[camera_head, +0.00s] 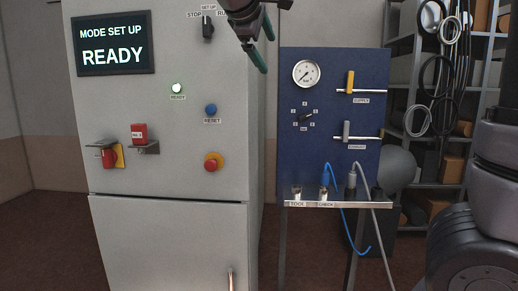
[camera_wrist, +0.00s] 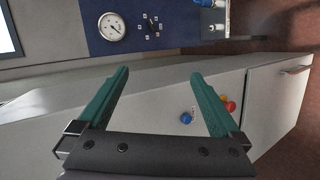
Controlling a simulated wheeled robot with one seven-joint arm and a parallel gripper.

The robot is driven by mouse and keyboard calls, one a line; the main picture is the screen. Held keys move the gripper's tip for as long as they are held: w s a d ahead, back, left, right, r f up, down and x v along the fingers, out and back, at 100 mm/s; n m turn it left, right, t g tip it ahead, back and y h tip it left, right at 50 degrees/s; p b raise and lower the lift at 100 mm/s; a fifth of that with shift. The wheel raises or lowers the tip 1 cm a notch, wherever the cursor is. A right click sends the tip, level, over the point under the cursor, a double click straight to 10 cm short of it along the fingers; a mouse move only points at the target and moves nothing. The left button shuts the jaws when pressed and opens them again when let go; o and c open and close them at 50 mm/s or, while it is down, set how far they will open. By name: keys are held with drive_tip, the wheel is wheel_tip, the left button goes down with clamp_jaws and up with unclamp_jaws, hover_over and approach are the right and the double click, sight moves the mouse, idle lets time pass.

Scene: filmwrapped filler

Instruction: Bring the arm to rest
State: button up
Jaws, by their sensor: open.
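My gripper (camera_head: 263,44) hangs at the top middle of the head view, in front of the gap between the grey cabinet (camera_head: 160,240) and the blue panel (camera_head: 335,100). Its two green fingers are apart with nothing between them, as the wrist view (camera_wrist: 168,88) shows. It touches nothing that I can see. The rest of my arm is mostly cut off at the top edge of the head view.
The cabinet has a READY screen (camera_head: 113,43), a mode knob (camera_head: 208,27), a blue reset button (camera_head: 211,110) and a red stop button (camera_head: 213,162). The panel carries a gauge (camera_head: 306,73), two valve handles and a shelf (camera_head: 335,204) with hoses. Shelving (camera_head: 440,130) stands behind.

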drive_tip(key=s+d+f+m+g+y, duration=0.1)
drive_tip(key=s+d+f+m+g, duration=0.15)
drive_tip(key=d+f, duration=0.4)
drive_tip(key=s+d+f+m+g, duration=0.1)
drive_tip(key=d+f+m+g, duration=0.2)
drive_tip(key=d, duration=0.7)
drive_tip(key=s+d+f+m+y, duration=0.5)
drive_tip(key=s+d+f+m, duration=0.2)
drive_tip(key=m, duration=0.5)
drive_tip(key=shift+s+t+y, duration=0.25)
drive_tip(key=shift+t+y, duration=0.05)
drive_tip(key=shift+t, duration=0.15)
drive_tip(key=shift+a, duration=0.1)
